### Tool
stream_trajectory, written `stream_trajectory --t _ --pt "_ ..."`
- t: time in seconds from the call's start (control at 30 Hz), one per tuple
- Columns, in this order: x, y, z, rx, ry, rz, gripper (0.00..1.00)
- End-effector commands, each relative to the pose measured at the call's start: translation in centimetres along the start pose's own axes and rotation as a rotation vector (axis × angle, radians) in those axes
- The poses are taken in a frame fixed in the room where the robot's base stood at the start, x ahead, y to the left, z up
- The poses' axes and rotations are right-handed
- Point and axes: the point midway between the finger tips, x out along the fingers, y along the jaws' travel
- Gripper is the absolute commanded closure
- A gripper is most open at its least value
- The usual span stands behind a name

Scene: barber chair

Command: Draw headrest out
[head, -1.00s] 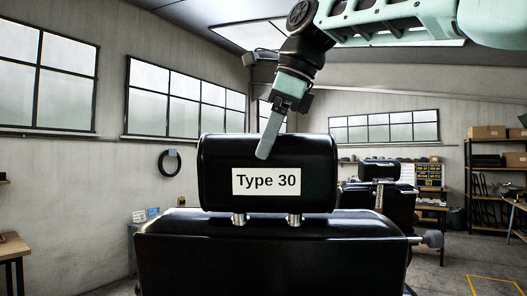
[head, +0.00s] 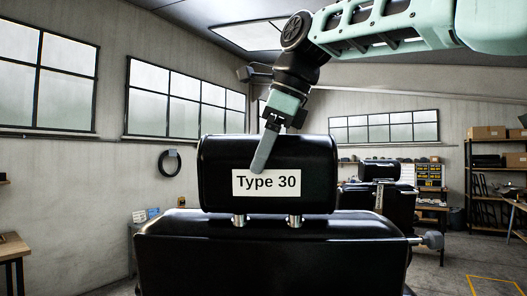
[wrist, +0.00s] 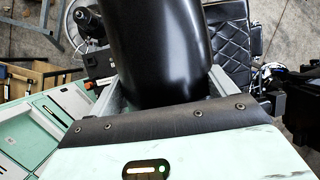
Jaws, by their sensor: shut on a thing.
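The black padded headrest (head: 215,175), with a white label reading "Type 30" (head: 267,182), stands upright above the black chair back (head: 270,255). Two short metal posts (head: 294,220) join them, showing a small length. My gripper (head: 264,152) reaches down from above, with one grey finger flat against the headrest's label side, left of centre. The other finger is hidden behind the headrest in this view. In the wrist view the headrest (wrist: 165,50) fills the space between both fingers, and my gripper (wrist: 166,85) is shut on it.
A grey knob (head: 432,240) on a rod sticks out at the chair back's right side. Another black chair (head: 380,200) stands behind to the right. Shelving (head: 495,165) is at the far right, and a wooden table (head: 14,248) at the left edge. The space above the headrest is open apart from my arm.

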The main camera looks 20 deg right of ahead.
Motion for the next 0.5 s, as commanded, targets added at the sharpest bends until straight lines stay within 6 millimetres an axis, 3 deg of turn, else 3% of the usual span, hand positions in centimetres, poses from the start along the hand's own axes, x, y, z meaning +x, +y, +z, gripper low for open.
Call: stream_trajectory --t 0.5 --pt "-0.44 -0.04 0.18 -0.001 -0.003 -0.004 0.57"
